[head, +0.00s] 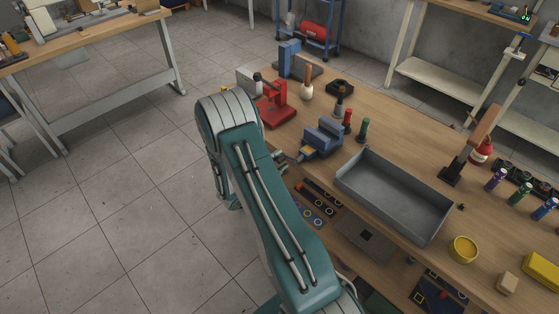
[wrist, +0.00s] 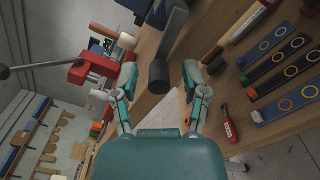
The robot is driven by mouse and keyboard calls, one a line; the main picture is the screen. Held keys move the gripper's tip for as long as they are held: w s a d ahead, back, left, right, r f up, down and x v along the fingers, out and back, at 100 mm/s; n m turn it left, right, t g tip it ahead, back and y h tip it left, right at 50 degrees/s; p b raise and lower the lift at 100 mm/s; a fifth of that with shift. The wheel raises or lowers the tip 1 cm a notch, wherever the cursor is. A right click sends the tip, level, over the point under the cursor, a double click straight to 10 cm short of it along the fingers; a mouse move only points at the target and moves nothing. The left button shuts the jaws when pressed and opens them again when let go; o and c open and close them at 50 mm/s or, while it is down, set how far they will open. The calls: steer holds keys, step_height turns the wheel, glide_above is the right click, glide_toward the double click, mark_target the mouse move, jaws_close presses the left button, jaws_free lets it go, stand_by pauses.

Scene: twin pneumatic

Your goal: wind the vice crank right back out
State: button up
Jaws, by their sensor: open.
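The vice (head: 322,138), blue-grey with a yellow part, stands on the bench near its front edge in the head view, just right of my arm. In the wrist view a dark grey crank (wrist: 172,35) runs down from the top and ends in a thick cylindrical handle (wrist: 159,76). My gripper (wrist: 160,70) is open, with one finger on each side of the handle and visible gaps on both sides. The depth between fingertips and handle is hard to judge. In the head view my arm hides most of the gripper and crank.
A red press (head: 275,103) stands left of the vice; its lever shows in the wrist view (wrist: 32,66). A grey tray (head: 395,195) lies right of the vice. Several ringed strips (wrist: 275,68) and a red-handled tool (wrist: 228,124) lie right of my gripper in the wrist view.

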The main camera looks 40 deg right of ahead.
jaws_close()
steer(key=shift+f+n, duration=0.1)
steer(key=shift+n, duration=0.2)
